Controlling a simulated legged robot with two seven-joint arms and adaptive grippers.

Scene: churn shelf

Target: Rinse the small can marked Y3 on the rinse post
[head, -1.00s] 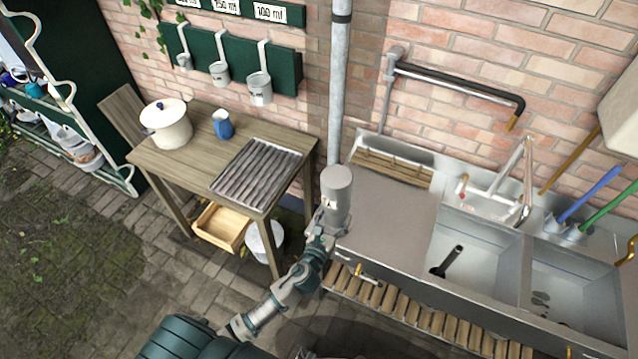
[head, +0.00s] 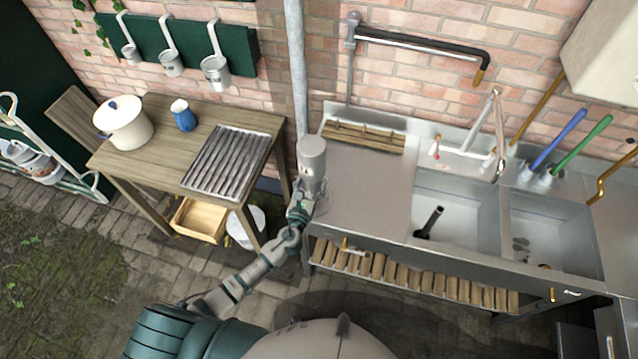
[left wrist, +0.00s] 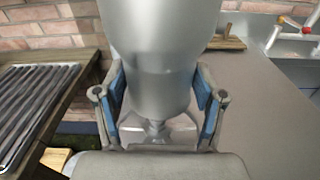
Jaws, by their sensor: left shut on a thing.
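A grey metal can (head: 312,160) is held at the left end of the sink unit, with a smooth, closed-looking round end facing up. Its small dark mark is too small to read, so I cannot confirm Y3. My left gripper (head: 303,203) is shut on the can's lower part. In the left wrist view the can (left wrist: 152,60) fills the space between the blue-padded fingers (left wrist: 158,105). A dark post (head: 430,222) stands tilted in the picture inside the left basin (head: 455,215), right of the can; I cannot tell if it is the rinse post. My right gripper is out of view.
The steel drainboard (head: 365,185) is bare beside the can, with a wooden rack (head: 362,137) behind it. A tap (head: 497,130) rises behind the basins. Left is a wooden table (head: 165,165) with a ridged tray (head: 228,162), white pot (head: 124,122) and blue jug (head: 184,117).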

